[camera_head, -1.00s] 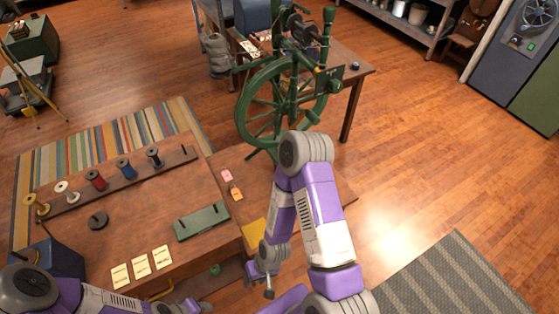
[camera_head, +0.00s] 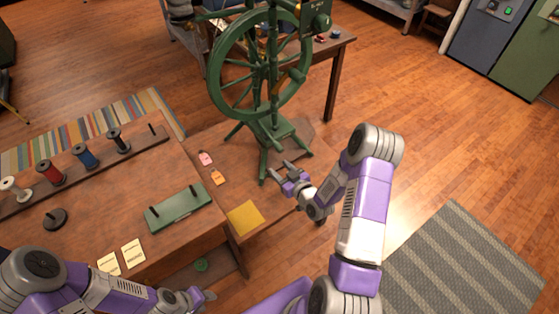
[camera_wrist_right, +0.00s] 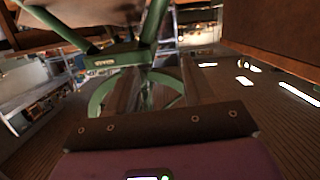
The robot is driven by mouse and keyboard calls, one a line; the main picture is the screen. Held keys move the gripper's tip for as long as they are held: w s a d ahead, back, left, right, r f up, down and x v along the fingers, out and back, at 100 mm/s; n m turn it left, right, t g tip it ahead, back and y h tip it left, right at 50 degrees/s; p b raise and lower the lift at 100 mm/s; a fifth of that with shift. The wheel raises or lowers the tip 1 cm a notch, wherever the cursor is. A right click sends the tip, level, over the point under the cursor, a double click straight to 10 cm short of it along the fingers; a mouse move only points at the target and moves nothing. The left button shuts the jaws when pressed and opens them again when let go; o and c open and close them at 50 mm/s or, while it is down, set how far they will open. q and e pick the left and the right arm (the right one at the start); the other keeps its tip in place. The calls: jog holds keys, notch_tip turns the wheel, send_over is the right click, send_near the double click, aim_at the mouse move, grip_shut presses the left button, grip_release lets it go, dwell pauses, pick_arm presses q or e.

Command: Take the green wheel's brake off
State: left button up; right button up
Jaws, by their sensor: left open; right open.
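The green spinning wheel (camera_head: 216,75) stands upright on splayed green legs at the top middle of the head view, its top cut off by the frame. A dark green block (camera_head: 316,17) sits at its upper right. I cannot tell which part is the brake. My right gripper (camera_head: 279,170) is open and empty, low in front of the wheel's legs. The right wrist view shows green legs and a crossbar (camera_wrist_right: 115,58) close ahead, with a curved green part (camera_wrist_right: 98,100) below. My left gripper (camera_head: 203,296) is open at the bottom edge, below the workbench, far from the wheel.
A wooden workbench (camera_head: 110,215) at left holds several thread spools and a green plate with pegs (camera_head: 180,207). Pink and orange tags (camera_head: 206,159) and a yellow sheet (camera_head: 245,217) lie near the wheel's feet.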

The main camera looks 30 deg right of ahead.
aim_at(281, 152)
jog(key=d+t, duration=0.1)
jog(key=d+r+n+b, duration=0.1)
jog(key=d+t, duration=0.1)
jog(key=d, duration=0.1)
jog(key=shift+w+r+t+b, duration=0.2)
jog(key=shift+r+t+b, duration=0.1)
jog(key=shift+r, duration=0.1)
jog(key=shift+w+r, duration=0.1)
jog(key=shift+w, duration=0.25)
pick_arm(q)
notch_tip(281, 152, down, 4)
jog(key=shift+b, duration=0.65)
pick_arm(e)
jog(key=w, duration=0.6)
jog(key=shift+w+a, duration=0.25)
grip_shut()
